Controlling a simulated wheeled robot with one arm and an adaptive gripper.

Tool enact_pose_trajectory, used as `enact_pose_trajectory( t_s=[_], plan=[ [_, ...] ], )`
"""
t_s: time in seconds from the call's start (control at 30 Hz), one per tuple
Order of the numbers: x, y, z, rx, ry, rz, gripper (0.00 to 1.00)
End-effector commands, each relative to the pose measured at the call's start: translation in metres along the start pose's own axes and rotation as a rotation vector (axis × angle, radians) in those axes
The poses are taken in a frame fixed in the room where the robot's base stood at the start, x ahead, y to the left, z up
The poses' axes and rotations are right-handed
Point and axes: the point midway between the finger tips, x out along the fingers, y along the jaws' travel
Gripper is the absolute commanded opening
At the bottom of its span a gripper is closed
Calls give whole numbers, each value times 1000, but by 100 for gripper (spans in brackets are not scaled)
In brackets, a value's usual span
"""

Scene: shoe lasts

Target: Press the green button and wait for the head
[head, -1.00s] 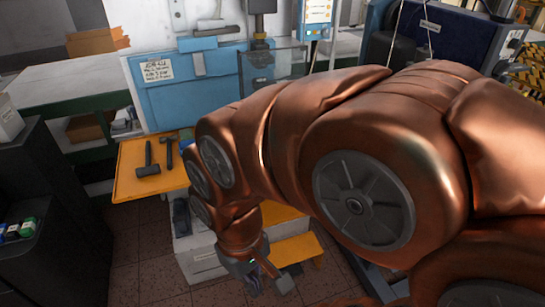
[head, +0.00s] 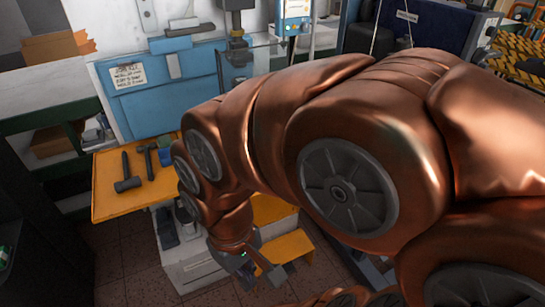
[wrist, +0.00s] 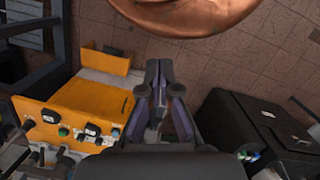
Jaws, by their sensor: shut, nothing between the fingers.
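In the wrist view, a yellow control panel (wrist: 75,110) lies left of my gripper, with several buttons and switches on it. A round green button (wrist: 63,131) sits near the panel's lower left part, among dark switches on white plates. My gripper (wrist: 158,90) is shut and empty. It is to the right of the panel and apart from the green button, with the floor behind it. In the head view my gripper (head: 266,268) hangs low beside a yellow ledge (head: 287,247); the green button cannot be made out there. The head named in the task cannot be identified.
A yellow shelf (head: 108,198) with two hammers (head: 127,180) juts out below a blue machine (head: 150,97). A black cabinet (wrist: 245,130) with small bottles stands right of my gripper in the wrist view. Tiled floor (head: 130,255) is open between.

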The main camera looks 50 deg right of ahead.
Motion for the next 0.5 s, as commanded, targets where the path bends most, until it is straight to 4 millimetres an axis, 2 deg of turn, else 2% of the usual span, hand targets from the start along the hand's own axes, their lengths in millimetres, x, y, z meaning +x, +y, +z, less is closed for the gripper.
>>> enact_pose_trajectory(
  t_s=[0.33,0.43,0.5],
  plan=[
    [1,-1,-4,10,5,-4,0],
    [1,-3,-21,52,27,-22,0],
    [0,-6,-44,108,61,-50,0]
  ],
)
